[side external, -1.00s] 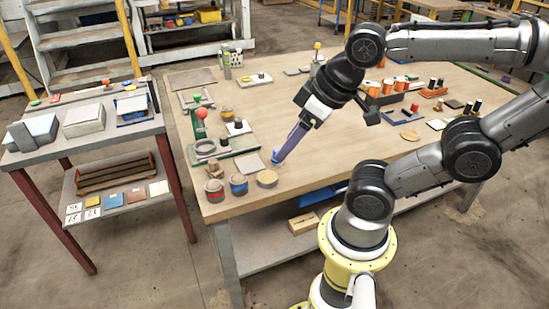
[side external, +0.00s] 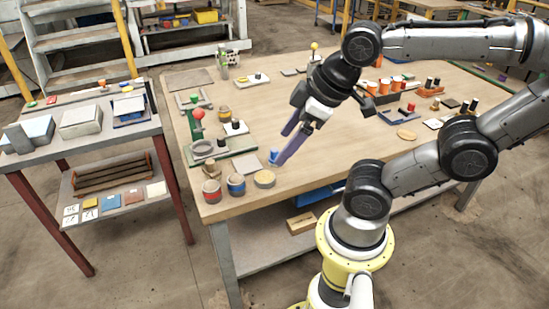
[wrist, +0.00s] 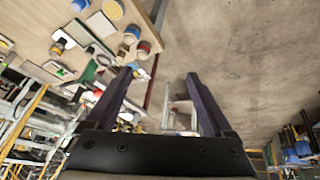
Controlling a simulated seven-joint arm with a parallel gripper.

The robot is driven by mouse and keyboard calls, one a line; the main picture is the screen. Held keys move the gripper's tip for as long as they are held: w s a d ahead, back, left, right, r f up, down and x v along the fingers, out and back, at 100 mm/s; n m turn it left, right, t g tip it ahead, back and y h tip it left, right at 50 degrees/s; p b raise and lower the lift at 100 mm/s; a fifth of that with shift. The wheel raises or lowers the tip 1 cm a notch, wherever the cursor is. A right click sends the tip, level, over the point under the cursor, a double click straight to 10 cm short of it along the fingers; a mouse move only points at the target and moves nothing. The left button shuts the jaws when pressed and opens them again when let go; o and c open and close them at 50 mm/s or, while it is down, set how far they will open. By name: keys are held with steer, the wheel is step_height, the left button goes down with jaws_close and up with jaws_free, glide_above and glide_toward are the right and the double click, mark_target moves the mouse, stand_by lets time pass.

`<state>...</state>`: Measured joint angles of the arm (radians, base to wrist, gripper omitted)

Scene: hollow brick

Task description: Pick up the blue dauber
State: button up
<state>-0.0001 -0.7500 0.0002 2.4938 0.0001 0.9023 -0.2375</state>
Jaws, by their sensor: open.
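The blue dauber (side external: 273,156) is a small upright blue piece on the wooden table, behind the round tan-topped tin near the table's front-left corner. In the wrist view a blue piece (wrist: 80,4), apparently the dauber, is cut by the top edge. My gripper (side external: 283,148) has two long purple fingers, spread apart with nothing between them. In the side view one fingertip is close to the right of the dauber; I cannot tell whether it touches. In the wrist view the gap between my fingers (wrist: 160,73) shows only floor and background.
The tan-topped tin (side external: 265,179), a blue-banded jar (side external: 236,185) and a red-banded jar (side external: 212,191) stand near the front-left corner. A green board (side external: 222,150) with a ring lies behind them. Orange spools (side external: 385,84) stand at the right. The table's middle is clear.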

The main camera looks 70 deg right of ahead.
steer(key=w+r+n, duration=0.3)
steer(key=w+n, duration=0.1)
steer(key=n, duration=0.3)
steer(key=n+g, duration=0.6)
glide_above(275, 149)
step_height(275, 149, down, 15)
steer(key=f, duration=0.7)
steer(key=shift+w+f, duration=0.1)
steer(key=shift+w, duration=0.15)
steer(key=shift+s+f, duration=0.2)
steer(key=shift+f, duration=2.5)
jaws_close()
